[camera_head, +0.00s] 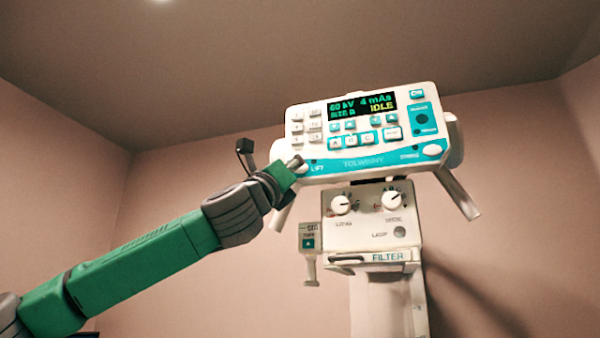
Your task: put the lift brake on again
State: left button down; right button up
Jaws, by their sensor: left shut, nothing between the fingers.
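The white and teal control panel (364,134) of the x-ray head fills the upper middle of the head view. Its "LIFT" label (317,168) is at the lower left corner. A white lift button (303,169) shows partly beside the label, with a small dark dot above it. My left gripper (296,162) is shut and empty, with its tip in front of or at this button. I cannot tell whether it touches or presses it. The gripper hides part of the button. My right gripper is not in view.
The lit display (361,104) reads "60 kV 4 mAs" and "IDLE". A similar white button (433,150) sits at the panel's lower right. Handles (457,194) stick out on both sides. Below are two knobs, a lamp button and the filter slot (375,259). Bare walls surround it.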

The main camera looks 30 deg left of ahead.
pick_arm(q)
jog(key=shift+s+d, duration=0.1)
jog(key=shift+s, duration=0.4)
jog(key=shift+h, duration=0.3)
jog(key=shift+s+d+b, duration=0.2)
jog(key=shift+s+b, duration=0.3)
jog(key=shift+s, duration=0.3)
jog(key=shift+s+d+b, duration=0.2)
jog(key=shift+s+b, duration=0.25)
jog(key=shift+s, duration=0.35)
jog(key=shift+s+d+b, duration=0.2)
jog(key=shift+s+b, duration=0.3)
jog(key=shift+s, duration=0.3)
jog(key=shift+f, duration=0.1)
